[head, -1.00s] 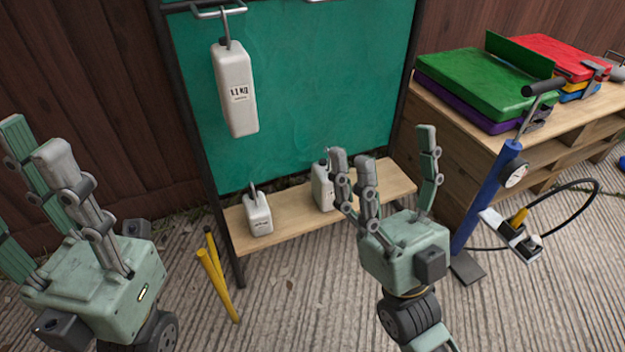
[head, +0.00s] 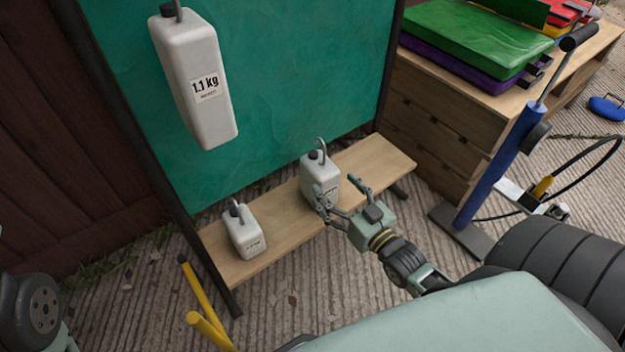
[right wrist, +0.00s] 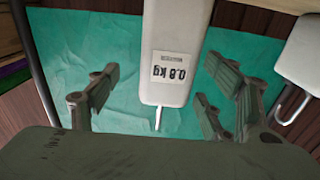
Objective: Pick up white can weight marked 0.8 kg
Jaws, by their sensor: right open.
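The white can weight marked 0.8 kg (head: 314,172) stands upright on the wooden bench in the head view, with a metal hook on top. My right gripper (head: 338,187) is in front of it, fingers spread toward it. In the right wrist view the can (right wrist: 176,35) appears upside down with its 0.8 kg label readable. There the fingers of my right gripper (right wrist: 157,80) are apart on either side of the can, with gaps and no visible grip. My left gripper is out of view; only part of my left arm shows at the left edge.
A smaller white can (head: 245,235) stands on the bench (head: 275,250) to the left. A larger can marked 1.1 kg (head: 195,80) hangs before the green board (head: 290,60). Yellow poles (head: 197,300) are at front left; a blue pump (head: 507,155) stands right by a wooden crate (head: 440,120).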

